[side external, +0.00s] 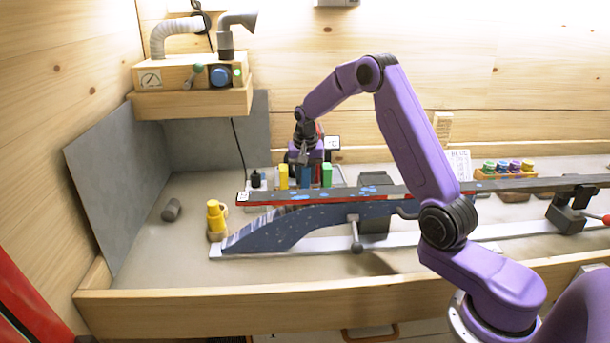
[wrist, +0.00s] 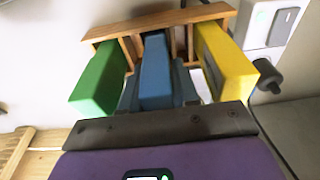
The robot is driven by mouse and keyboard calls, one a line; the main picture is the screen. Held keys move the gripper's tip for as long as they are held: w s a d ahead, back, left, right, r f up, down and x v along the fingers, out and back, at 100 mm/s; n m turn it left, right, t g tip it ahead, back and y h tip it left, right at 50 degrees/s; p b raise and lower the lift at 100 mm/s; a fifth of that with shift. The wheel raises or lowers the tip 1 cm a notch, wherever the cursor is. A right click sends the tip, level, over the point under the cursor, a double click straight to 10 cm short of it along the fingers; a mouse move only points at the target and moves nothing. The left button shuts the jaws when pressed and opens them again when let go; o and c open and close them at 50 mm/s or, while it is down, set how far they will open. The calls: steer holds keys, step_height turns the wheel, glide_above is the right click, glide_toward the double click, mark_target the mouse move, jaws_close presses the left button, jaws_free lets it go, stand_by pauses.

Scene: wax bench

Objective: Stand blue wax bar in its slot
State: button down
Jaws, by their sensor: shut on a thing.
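The blue wax bar (wrist: 156,75) is upright in my gripper (wrist: 157,95), whose grey-blue fingers close on its two sides in the wrist view. Its far end is at the middle of the wooden rack (wrist: 213,13), between two dividers; I cannot tell how deep it sits. The green bar (wrist: 100,82) stands on one side of it and the yellow bar (wrist: 222,60) on the other. In the side view my gripper (side external: 305,163) points down over the blue bar (side external: 305,178), between the yellow bar (side external: 283,177) and the green bar (side external: 326,175). The rack's foot is hidden there.
A long ski (side external: 400,192) on a bench clamp lies in front of the bars. A yellow bottle (side external: 216,217) and a grey cylinder (side external: 171,209) stand to the left. Several coloured jars (side external: 508,167) sit in a tray at the right. The left bench floor is mostly clear.

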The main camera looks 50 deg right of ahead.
steer(key=shift+f, duration=0.3)
steer(key=c, duration=0.8)
jaws_free()
steer(key=shift+s+a+r, duration=0.3)
steer(key=shift+a+r, duration=0.05)
steer(key=shift+r, duration=2.5)
steer(key=shift+s+a+r, duration=0.35)
steer(key=shift+r, duration=2.55)
steer(key=shift+s+a+r, duration=0.3)
steer(key=shift+a+r, duration=0.05)
steer(key=shift+r, duration=2.5)
